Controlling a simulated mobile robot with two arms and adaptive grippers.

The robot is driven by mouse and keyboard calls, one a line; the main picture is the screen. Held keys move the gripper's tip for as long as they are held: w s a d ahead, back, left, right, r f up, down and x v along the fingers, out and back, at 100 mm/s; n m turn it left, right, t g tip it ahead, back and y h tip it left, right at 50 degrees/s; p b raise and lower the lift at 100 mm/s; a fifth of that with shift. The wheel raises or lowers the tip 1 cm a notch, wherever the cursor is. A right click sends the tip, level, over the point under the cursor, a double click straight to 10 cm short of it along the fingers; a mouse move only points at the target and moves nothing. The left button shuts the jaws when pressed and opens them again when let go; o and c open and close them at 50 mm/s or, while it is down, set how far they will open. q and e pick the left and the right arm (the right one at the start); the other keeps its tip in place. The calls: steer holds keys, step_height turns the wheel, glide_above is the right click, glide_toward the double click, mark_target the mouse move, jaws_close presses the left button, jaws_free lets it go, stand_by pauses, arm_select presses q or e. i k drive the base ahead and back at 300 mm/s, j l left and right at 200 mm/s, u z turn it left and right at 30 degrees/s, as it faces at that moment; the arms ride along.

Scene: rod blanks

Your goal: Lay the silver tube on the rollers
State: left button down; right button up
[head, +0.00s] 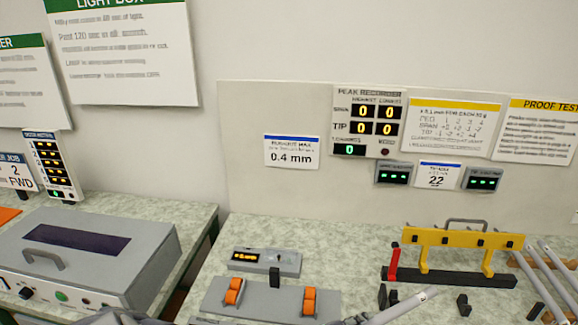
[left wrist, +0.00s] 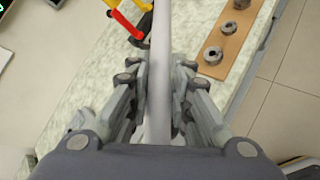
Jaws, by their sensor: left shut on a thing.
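The silver tube (left wrist: 158,70) runs lengthwise between the fingers of my left gripper (left wrist: 159,88) in the left wrist view, and the gripper is shut on it. In the head view the tube (head: 405,304) slants up to the right from the bottom edge, and its lower part is out of frame. The orange rollers (head: 234,290) (head: 310,301) stand in two pairs on a grey base (head: 270,298), left of the tube. No tube lies on them. My right gripper is not in view.
A grey box with a display (head: 263,261) sits behind the rollers. A yellow frame (head: 455,239) with a red post (head: 394,263) stands behind the tube. Several rods (head: 545,275) lie at the far right. A light box (head: 90,250) fills the left bench.

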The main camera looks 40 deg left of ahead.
mark_target(272, 294)
steer(key=k+j+z, duration=0.1)
steer(key=j, duration=0.3)
steer(key=k+j+z, duration=0.1)
steer(key=j, duration=0.35)
steer(key=k+j+z, duration=0.1)
steer(key=j, duration=0.3)
steer(key=k+j+z, duration=0.1)
steer(key=j, duration=0.3)
steer(key=k+j+z, duration=0.1)
steer(key=j, duration=0.3)
steer(key=k+j, duration=0.1)
steer(key=j, duration=0.15)
